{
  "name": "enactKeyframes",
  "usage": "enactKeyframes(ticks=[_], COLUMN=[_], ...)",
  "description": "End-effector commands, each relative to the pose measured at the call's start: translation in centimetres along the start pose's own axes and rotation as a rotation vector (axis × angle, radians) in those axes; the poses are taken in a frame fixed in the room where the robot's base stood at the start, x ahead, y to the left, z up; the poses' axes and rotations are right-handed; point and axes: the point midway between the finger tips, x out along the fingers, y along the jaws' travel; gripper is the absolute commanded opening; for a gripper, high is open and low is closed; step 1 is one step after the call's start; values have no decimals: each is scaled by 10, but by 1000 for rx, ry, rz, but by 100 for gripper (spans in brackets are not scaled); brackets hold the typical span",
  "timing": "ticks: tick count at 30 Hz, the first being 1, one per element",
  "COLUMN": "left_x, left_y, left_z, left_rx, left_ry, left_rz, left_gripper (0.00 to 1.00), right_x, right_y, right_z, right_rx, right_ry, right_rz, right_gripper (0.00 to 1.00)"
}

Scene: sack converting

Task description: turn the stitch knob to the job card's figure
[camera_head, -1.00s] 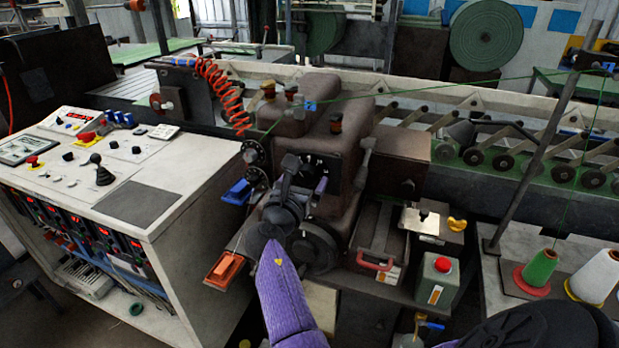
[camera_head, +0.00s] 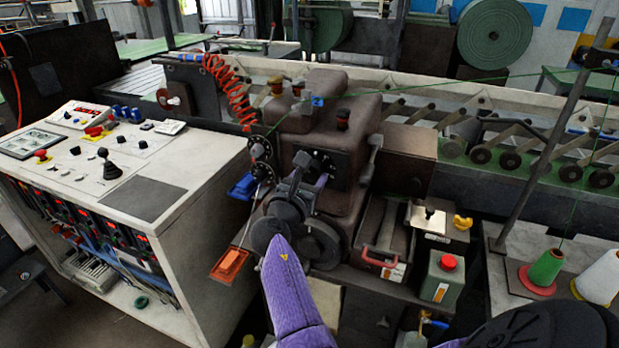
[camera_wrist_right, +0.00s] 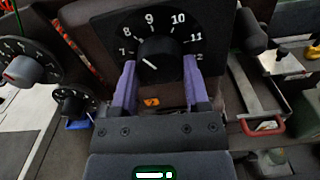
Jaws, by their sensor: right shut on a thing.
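The stitch knob (camera_wrist_right: 158,60) is a dark round knob on a black dial plate (camera_wrist_right: 122,34) with white figures running from about 7 to 12. Its white line points up and left, toward the 7 side. My right gripper (camera_wrist_right: 159,82) has its purple fingers on both sides of the knob and is shut on it. In the head view the right gripper (camera_head: 308,183) reaches the dial plate (camera_head: 333,163) on the brown sewing head and hides the knob. I cannot make out the job card. My left gripper is not in view.
Two other dials, a larger one (camera_wrist_right: 24,68) and a smaller one (camera_wrist_right: 73,102), sit left of the knob. A control console (camera_head: 200,165) stands at left. A red-handled tray (camera_head: 383,261), a green can (camera_head: 443,280) and thread cones (camera_head: 545,268) are at right.

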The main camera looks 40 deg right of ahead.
Motion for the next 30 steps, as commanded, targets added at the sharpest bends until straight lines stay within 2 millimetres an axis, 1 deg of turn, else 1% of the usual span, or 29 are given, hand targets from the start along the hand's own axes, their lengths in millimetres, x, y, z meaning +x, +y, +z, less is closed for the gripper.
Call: enactKeyframes(ticks=[5,15,30], left_x=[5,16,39], left_y=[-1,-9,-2], left_z=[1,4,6], left_rx=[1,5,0], left_ry=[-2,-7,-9], left_rz=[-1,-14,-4], left_gripper=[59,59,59], right_x=[0,0,0], right_y=[0,0,1], right_z=[-1,-2,-2], right_rx=[132,456,931], right_ry=[-1,-1,1], right_rz=[1,-1,-1], right_gripper=[0,0,0])
